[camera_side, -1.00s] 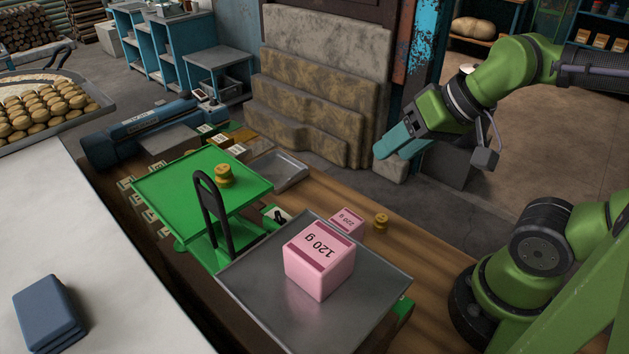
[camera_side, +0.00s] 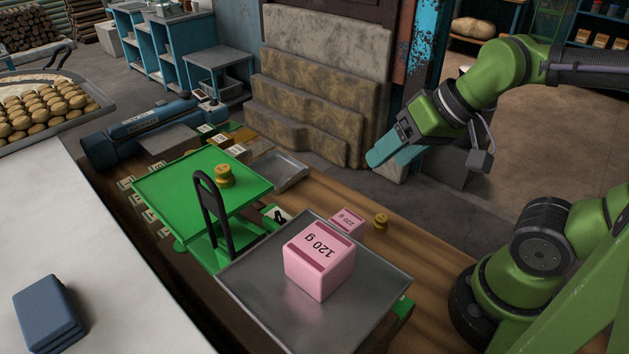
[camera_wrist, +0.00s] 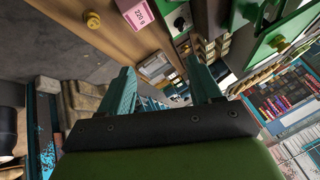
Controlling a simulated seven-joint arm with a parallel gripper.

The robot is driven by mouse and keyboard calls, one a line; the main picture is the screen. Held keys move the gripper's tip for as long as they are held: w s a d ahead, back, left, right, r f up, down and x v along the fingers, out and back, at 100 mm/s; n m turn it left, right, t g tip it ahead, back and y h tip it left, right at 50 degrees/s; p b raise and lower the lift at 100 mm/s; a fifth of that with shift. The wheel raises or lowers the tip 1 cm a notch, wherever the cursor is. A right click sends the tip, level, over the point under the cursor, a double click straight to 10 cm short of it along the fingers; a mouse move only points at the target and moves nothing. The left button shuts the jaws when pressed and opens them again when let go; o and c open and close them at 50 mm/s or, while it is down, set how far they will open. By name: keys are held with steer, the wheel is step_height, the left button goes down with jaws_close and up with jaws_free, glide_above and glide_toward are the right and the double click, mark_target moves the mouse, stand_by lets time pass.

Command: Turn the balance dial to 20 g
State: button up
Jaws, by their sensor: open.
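The balance dial (camera_side: 279,216) is a small black knob on a white face, set in the green balance body between its two plates. The dial also shows at the top of the wrist view (camera_wrist: 180,22); I cannot read its setting. The green plate (camera_side: 160,190) carries a brass weight (camera_side: 223,175). The metal pan (camera_side: 255,285) carries a pink 120 g box (camera_side: 320,262). My gripper (camera_side: 395,160) is open and empty, well apart from the dial, up and to its right. Its two teal fingers show spread in the wrist view (camera_wrist: 160,85).
A pink 220 g box (camera_side: 347,222) and another brass weight (camera_side: 380,221) stand on the wooden bench behind the pan. A black upright handle (camera_side: 213,215) rises between the plates. A small metal tray (camera_side: 283,172) lies behind the dial.

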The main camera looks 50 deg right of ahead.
steer(key=w+a+n+g, duration=0.3)
steer(key=w+a+n, duration=0.15)
steer(key=w, duration=0.45)
steer(key=n+g+h, duration=0.2)
steer(key=n+g, duration=0.2)
steer(key=n, duration=0.7)
glide_above(276, 216)
steer(key=f, duration=0.1)
step_height(276, 216, down, 17)
steer(key=shift+r, duration=0.1)
steer(key=shift+c, duration=0.5)
steer(key=c, duration=0.9)
